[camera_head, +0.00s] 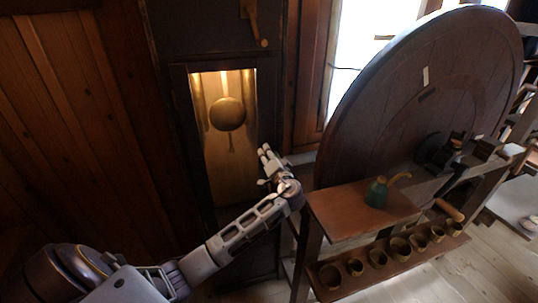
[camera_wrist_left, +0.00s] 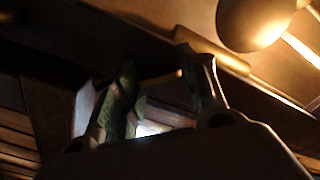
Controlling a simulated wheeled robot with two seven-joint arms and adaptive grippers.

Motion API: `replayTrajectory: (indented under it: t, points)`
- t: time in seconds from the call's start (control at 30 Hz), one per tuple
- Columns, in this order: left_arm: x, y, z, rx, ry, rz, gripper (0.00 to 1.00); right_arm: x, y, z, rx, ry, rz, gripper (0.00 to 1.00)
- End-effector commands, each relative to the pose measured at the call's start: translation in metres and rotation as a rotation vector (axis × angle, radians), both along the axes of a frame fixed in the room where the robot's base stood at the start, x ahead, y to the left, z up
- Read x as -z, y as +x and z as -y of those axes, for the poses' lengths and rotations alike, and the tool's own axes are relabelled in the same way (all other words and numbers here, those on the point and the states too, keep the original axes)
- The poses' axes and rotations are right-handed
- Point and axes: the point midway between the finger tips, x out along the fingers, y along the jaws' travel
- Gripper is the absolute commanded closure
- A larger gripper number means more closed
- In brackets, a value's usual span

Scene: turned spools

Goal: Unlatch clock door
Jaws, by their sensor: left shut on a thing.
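The tall dark clock's door (camera_head: 183,150) has a glass pane with a lit brass pendulum (camera_head: 228,114) behind it. In the left wrist view the pendulum (camera_wrist_left: 255,22) is at top right. My left gripper (camera_head: 268,158) is at the door's right edge, below pendulum height. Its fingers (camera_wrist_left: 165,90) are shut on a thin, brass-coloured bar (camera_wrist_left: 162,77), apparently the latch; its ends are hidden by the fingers. The door looks closed. My right gripper is in neither view.
A brass lever (camera_head: 252,22) hangs on the clock above the glass. To the right stand a big dark wheel (camera_head: 410,100) and a wooden bench (camera_head: 340,208) with a green oil can (camera_head: 377,193). Several small cups (camera_head: 354,266) line a lower shelf.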

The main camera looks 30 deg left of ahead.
Motion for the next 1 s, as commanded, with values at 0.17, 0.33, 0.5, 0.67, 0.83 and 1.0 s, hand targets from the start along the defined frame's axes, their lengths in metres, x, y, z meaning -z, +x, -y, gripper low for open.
replayTrajectory:
  t: [0.17, 0.33, 0.5, 0.67, 0.83, 1.0]
  points:
    - [-0.001, 0.0, 0.001, 0.001, 0.092, -0.11, 0.81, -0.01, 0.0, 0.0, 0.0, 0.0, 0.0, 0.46]
    - [-0.001, 0.0, 0.001, 0.001, 0.186, -0.22, 0.81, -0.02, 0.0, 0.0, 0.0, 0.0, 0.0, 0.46]
    - [-0.001, 0.001, 0.001, 0.002, 0.28, -0.33, 0.81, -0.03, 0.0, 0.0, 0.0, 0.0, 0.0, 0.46]
    - [0.0, 0.001, 0.002, 0.002, 0.361, -0.424, 0.81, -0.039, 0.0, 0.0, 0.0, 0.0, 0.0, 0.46]
    - [0.001, 0.001, 0.002, 0.003, 0.423, -0.499, 0.81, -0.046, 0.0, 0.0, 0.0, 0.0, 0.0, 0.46]
    - [0.002, 0.001, 0.002, 0.002, 0.461, -0.542, 0.81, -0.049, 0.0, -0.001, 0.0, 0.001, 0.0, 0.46]
